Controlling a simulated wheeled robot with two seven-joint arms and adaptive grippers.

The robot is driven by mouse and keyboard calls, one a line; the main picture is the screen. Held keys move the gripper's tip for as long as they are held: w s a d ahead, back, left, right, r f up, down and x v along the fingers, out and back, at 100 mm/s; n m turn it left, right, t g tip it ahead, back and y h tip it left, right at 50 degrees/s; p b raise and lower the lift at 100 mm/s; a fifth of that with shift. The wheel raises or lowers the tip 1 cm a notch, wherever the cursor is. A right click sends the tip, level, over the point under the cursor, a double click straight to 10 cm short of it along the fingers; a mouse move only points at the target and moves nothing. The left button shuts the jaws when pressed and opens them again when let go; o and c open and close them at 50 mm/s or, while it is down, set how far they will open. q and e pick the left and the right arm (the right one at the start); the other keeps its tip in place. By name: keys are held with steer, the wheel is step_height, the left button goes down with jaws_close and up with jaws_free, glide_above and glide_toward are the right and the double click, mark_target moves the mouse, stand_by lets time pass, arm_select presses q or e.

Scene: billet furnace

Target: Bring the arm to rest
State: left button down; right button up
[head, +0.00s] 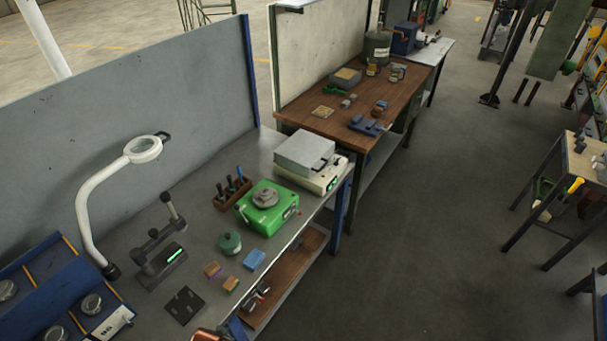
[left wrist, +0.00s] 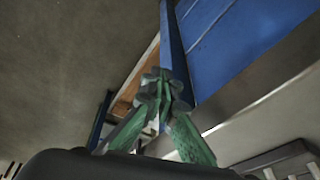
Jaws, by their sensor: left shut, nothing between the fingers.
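My left gripper (left wrist: 164,82) shows in the left wrist view, with its green fingers closed together and nothing between them. It points toward a blue table leg (left wrist: 176,60) and the bench's lower shelf, and appears to be in free air; I cannot tell the exact gap. My right gripper is in no view.
A grey workbench (head: 205,262) carries a magnifier lamp (head: 143,150), a green device (head: 267,206), a scale (head: 318,172) and small blocks. A wooden-topped bench (head: 305,110) stands behind it. A small table (head: 580,160) stands at right. The floor between (head: 440,220) is clear.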

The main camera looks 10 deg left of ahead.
arm_select(q)
steer(key=s+d+f+g+b, duration=0.1)
steer(key=s+f+b, duration=0.2)
steer(key=f, duration=1)
steer(key=s+f+b, duration=0.3)
steer(key=f, duration=1.1)
arm_select(e)
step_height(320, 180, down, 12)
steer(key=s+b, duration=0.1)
steer(key=b, duration=0.4)
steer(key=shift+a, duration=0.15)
arm_select(q)
steer(key=s+f+m+g, duration=0.1)
steer(key=s+f, duration=1.6)
steer(key=f, duration=0.2)
steer(key=shift+s+a+f, duration=0.2)
steer(key=shift+a, duration=0.1)
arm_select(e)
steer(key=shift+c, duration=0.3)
